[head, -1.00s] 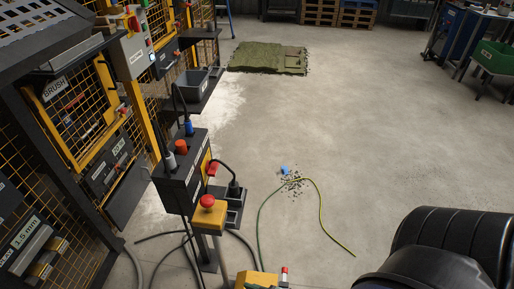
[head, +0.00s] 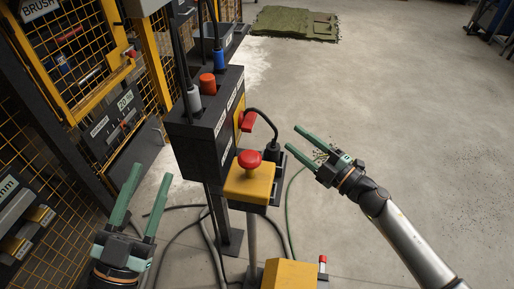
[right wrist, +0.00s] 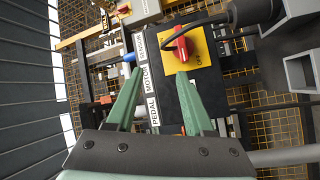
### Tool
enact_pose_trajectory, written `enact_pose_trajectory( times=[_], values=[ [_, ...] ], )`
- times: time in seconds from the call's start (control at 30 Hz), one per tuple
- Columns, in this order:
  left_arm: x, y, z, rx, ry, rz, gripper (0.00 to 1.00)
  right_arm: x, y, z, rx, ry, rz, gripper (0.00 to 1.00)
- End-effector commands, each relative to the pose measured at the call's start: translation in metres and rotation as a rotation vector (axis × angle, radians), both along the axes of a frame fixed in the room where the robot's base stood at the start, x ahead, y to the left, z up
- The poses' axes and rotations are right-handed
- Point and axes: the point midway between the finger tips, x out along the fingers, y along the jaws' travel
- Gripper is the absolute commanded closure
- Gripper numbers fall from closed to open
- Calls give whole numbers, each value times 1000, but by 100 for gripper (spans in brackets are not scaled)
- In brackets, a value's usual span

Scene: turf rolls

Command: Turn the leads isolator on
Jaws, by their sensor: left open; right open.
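The leads isolator is a red rotary handle (head: 248,121) on a yellow plate, on the right side face of a black box (head: 206,130) on a post. In the right wrist view the red handle (right wrist: 181,44) and its yellow plate (right wrist: 203,46) show beyond the fingers. My left gripper (head: 152,173) is open and empty, low at the left of the box.
A red mushroom button (head: 249,159) on a yellow box sits just below the isolator. A black plug with a cable (head: 272,151) is beside it. Grey, orange and blue (head: 218,59) connectors stand on the box top. Yellow mesh guarding is at left. Open floor lies right.

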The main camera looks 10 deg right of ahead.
Motion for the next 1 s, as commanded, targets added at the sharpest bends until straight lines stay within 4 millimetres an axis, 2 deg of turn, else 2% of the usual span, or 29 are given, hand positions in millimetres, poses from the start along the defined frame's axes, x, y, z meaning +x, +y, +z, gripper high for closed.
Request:
enact_pose_trajectory(
  times=[0.03, 0.3, 0.47, 0.57, 1.0],
  values=[
    [-8, -3, -7, -3, -77, -17, 50, 7, 0, -17, -72, -53, 36, 48],
    [-47, -10, 23, -17, -335, -74, 50, 24, -2, -29, -338, -183, 157, 48],
    [-55, -10, 28, -20, -374, -84, 50, 29, 0, -29, -378, -197, 172, 48],
    [-54, -11, 27, -22, -372, -86, 50, 36, 9, -28, -377, -198, 174, 48],
    [-53, -12, 4, -42, -350, -104, 50, 91, 74, -30, -375, -197, 173, 48]
  ],
)
